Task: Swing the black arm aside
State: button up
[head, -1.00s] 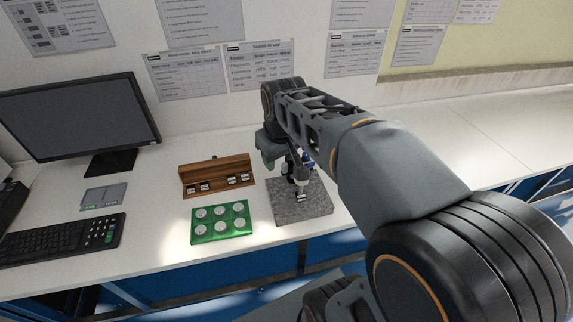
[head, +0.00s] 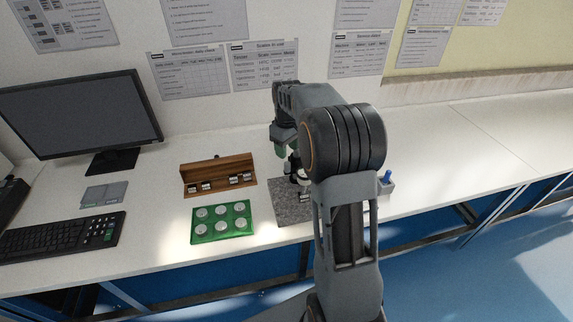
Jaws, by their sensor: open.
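The hardness tester stands on a speckled grey stone base (head: 287,212) on the white bench. A small dark part (head: 291,164), which may be the black arm, shows above the base beside a pale metal part (head: 302,179). Most of the tester is hidden behind my own arm, so I cannot tell how the black arm is turned. My gripper (head: 280,148) is only partly seen, with a greenish fingertip, just up and left of the tester. It is open, and I cannot tell whether it touches anything.
A green tray (head: 196,238) of several round discs and a wooden rack (head: 217,169) with small metal blocks lie left of the base. A grey block with a blue knob (head: 387,176) stands to the right. A monitor (head: 80,115) and keyboard (head: 62,233) are further left. The right bench is clear.

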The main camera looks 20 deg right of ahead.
aim_at(287, 163)
notch_tip(287, 163, down, 7)
jog(key=shift+f, duration=0.2)
dwell(0.4)
jog(key=c, duration=0.8)
jog(key=shift+c, duration=0.2)
